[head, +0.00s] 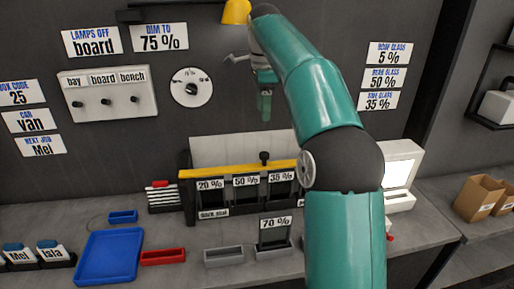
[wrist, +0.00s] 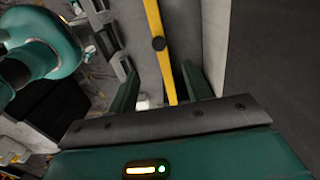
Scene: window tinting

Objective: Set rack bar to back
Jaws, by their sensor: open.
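The rack (head: 186,205) stands at the back of the bench, with dark film panels labelled 20 %, 50 % and 35 %. A yellow rack bar (head: 225,173) runs along its top, with a black knob (head: 264,157) standing up from it. In the wrist view the bar (wrist: 153,22) and its knob (wrist: 158,43) lie between my finger lines. My gripper (head: 265,118) is open and empty, pointing down above the knob, apart from it. The two fingers also show in the wrist view (wrist: 160,84). My arm hides the rack's right end.
A pale board (head: 235,148) rises behind the rack. A 70 % panel (head: 274,233) stands in front. A blue tray (head: 108,257), red tray (head: 163,256) and grey tray (head: 223,256) lie on the bench. A dial (head: 191,88) and switch panel (head: 107,94) are on the wall.

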